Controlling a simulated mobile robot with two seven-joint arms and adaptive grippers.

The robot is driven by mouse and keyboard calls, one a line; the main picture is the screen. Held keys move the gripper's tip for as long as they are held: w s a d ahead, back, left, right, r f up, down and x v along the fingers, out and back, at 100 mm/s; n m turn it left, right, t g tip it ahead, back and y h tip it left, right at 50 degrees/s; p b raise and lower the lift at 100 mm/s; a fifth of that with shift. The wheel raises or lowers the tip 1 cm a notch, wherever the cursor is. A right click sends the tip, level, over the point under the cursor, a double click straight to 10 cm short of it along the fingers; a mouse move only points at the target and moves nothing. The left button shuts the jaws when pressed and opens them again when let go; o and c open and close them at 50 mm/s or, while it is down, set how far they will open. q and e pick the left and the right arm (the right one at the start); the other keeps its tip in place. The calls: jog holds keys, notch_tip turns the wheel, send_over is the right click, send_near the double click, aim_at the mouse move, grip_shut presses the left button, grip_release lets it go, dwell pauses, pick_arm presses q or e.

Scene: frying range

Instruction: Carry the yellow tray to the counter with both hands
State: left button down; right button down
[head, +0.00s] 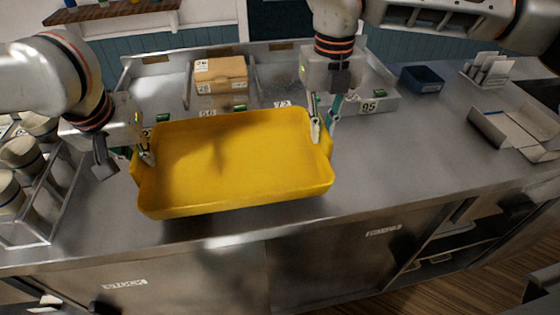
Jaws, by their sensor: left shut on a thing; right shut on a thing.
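The yellow tray (235,165) is in the middle of the head view, over the front part of the steel counter (390,180). It looks empty and roughly level, with a dark shadow across its inside. My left gripper (147,155) is shut on the tray's left end. My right gripper (318,130) is shut on its right end. I cannot tell whether the tray's underside touches the counter or hangs just above it.
Behind the tray, a cardboard box (220,75) stands among numbered bins. A dark blue container (421,79) and an open carton (515,130) are at the right. A rack with cups (22,155) is at the left. The counter right of the tray is clear.

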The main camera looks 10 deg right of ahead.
aim_at(147, 171)
pick_arm(q)
jog(key=shift+s+a, duration=0.1)
jog(key=shift+s, duration=0.05)
pick_arm(e)
jog(key=shift+s, duration=0.1)
pick_arm(q)
jog(key=shift+f, duration=0.15)
pick_arm(e)
jog(key=shift+f, duration=0.1)
